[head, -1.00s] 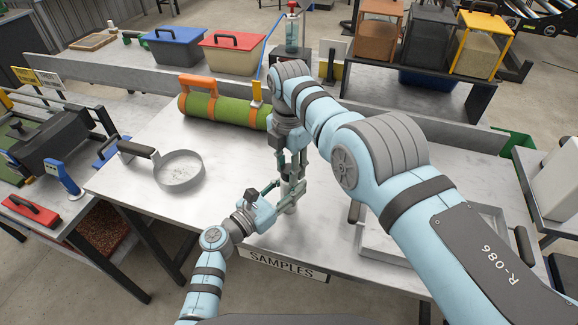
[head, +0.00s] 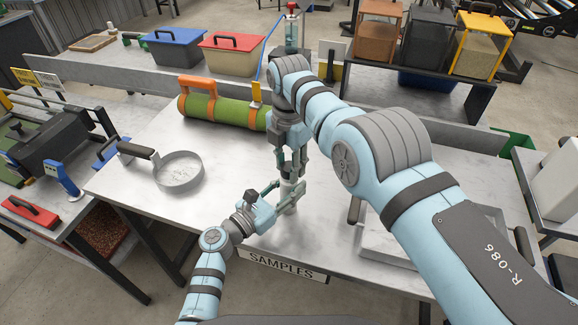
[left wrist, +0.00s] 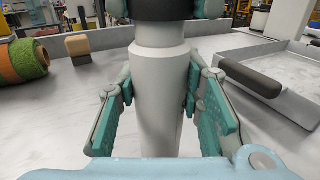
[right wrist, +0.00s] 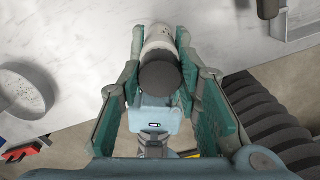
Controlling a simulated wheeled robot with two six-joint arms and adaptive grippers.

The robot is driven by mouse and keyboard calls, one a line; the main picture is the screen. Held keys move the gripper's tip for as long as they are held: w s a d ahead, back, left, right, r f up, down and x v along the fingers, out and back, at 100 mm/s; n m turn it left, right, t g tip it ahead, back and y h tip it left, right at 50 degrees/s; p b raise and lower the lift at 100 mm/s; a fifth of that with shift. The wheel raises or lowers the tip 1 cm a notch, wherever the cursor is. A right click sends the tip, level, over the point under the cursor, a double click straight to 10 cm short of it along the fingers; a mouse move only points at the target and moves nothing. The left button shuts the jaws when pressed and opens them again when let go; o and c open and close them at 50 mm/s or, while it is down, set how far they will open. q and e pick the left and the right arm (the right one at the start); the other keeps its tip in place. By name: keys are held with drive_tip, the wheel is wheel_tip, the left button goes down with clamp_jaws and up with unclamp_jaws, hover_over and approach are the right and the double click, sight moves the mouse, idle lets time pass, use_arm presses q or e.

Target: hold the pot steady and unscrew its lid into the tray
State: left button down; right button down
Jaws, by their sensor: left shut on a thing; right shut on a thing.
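The pot (left wrist: 158,100) is a pale upright cylinder with a narrower neck. It stands on the table, partly hidden in the head view. My left gripper (head: 287,198) is shut around its body from the near side. The dark round lid (right wrist: 160,78) is between the fingers of my right gripper (head: 292,165), which points down from above and is shut on it. In the left wrist view, pale neck shows below the lid (left wrist: 165,9); I cannot tell whether they still touch. The shallow grey tray (head: 374,244) is at the right, partly behind my right arm, with dark handles.
A round pan (head: 180,170) with a handle lies at the left of the table. A green turf roll (head: 230,110) with orange straps lies at the back. A SAMPLES sign (head: 282,265) is on the front edge. The table between pan and pot is clear.

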sight(289, 166)
drive_tip(key=shift+r, duration=0.55)
drive_tip(key=shift+r, duration=2)
use_arm(q)
drive_tip(key=c, duration=1)
unclamp_jaws()
drive_tip(key=shift+c, duration=0.2)
